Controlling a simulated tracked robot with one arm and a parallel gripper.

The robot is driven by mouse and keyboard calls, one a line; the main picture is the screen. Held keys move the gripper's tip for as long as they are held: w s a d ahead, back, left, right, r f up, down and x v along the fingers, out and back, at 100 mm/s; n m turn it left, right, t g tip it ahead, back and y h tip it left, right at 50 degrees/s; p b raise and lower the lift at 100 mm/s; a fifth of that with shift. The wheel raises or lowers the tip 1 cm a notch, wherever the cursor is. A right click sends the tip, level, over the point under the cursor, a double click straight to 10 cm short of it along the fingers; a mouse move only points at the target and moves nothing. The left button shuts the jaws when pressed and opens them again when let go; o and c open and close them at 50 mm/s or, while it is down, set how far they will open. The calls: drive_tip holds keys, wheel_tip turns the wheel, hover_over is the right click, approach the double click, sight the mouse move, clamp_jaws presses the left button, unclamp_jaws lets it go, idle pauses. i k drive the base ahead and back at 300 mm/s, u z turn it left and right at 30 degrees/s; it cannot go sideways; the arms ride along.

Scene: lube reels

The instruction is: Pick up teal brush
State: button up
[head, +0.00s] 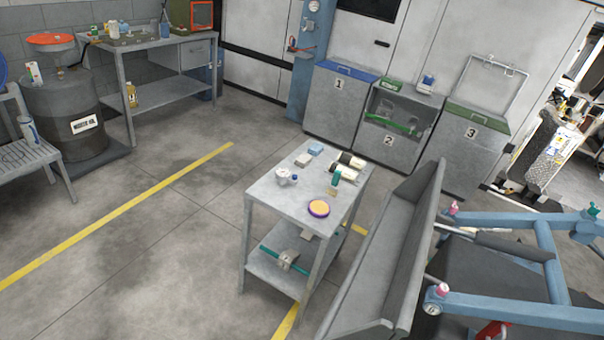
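No thing is plainly a brush at this size. A small teal upright item (336,178) stands on the top of a grey metal table (275,205), near its right side. A long teal item (270,252) lies on the table's lower shelf with a grey block across it; its far part is partly hidden by the table. I cannot tell which of them is the teal brush. My gripper is not in view.
An orange-yellow disc with a purple rim (318,208) and several small items share the tabletop. A grey trough (385,260) and blue frame (500,305) stand close on the right. Numbered bins (335,110) line the back. Open floor (150,270) lies left.

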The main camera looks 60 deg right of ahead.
sight(333, 187)
drive_tip(key=z, duration=0.15)
drive_tip(key=i, duration=1.35)
drive_tip(key=z, duration=0.95)
drive_tip(key=i, duration=1.05)
drive_tip(key=z, duration=1.2)
drive_tip(key=i, duration=0.6)
drive_tip(key=z, duration=0.3)
